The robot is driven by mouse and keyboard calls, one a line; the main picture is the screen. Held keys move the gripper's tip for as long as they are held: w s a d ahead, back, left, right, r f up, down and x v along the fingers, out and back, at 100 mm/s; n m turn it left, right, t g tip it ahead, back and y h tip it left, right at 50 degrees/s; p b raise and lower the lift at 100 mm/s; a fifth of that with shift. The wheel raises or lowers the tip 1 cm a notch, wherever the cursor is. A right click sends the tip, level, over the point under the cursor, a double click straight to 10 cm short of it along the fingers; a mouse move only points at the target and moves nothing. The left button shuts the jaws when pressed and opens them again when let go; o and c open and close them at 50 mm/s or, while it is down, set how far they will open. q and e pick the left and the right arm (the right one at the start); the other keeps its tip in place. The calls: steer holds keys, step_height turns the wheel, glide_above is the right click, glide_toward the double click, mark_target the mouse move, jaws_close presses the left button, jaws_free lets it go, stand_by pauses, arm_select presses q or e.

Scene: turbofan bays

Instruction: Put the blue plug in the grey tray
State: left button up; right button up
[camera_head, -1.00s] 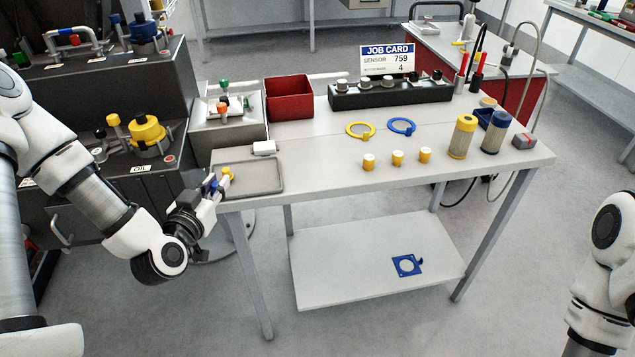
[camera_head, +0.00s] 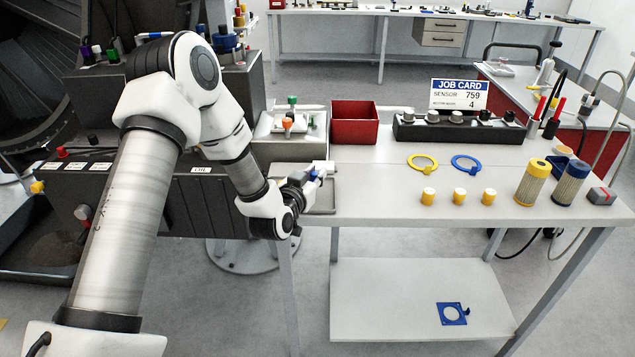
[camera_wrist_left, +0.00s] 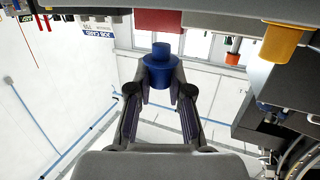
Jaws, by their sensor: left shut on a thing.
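My left gripper (camera_head: 312,180) is shut on the blue plug (camera_wrist_left: 160,68), which stands between its fingertips in the left wrist view. In the head view the blue plug (camera_head: 313,175) is small and partly hidden by the gripper. The grey tray (camera_head: 327,195) lies at the left end of the table, and my gripper and forearm cover its left part. The gripper is at the tray's left side in the picture; its exact height over the tray is hard to tell. My right gripper is out of view.
A grey box with knobs (camera_head: 290,150) and a red bin (camera_head: 355,124) stand behind. Yellow (camera_head: 422,162) and blue rings (camera_head: 467,163) and yellow caps (camera_head: 459,196) are further right. Bare tabletop lies between.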

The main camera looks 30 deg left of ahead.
mark_target(318, 196)
arm_select(q)
steer(key=shift+w, duration=0.7)
step_height(318, 196, down, 3)
steer(key=shift+s+d+f+p, duration=0.1)
steer(key=shift+p, duration=0.35)
steer(key=shift+f, duration=0.25)
steer(key=shift+f+b, duration=0.2)
steer(key=shift+b, duration=0.1)
steer(key=o, duration=0.7)
steer(key=shift+o, duration=0.2)
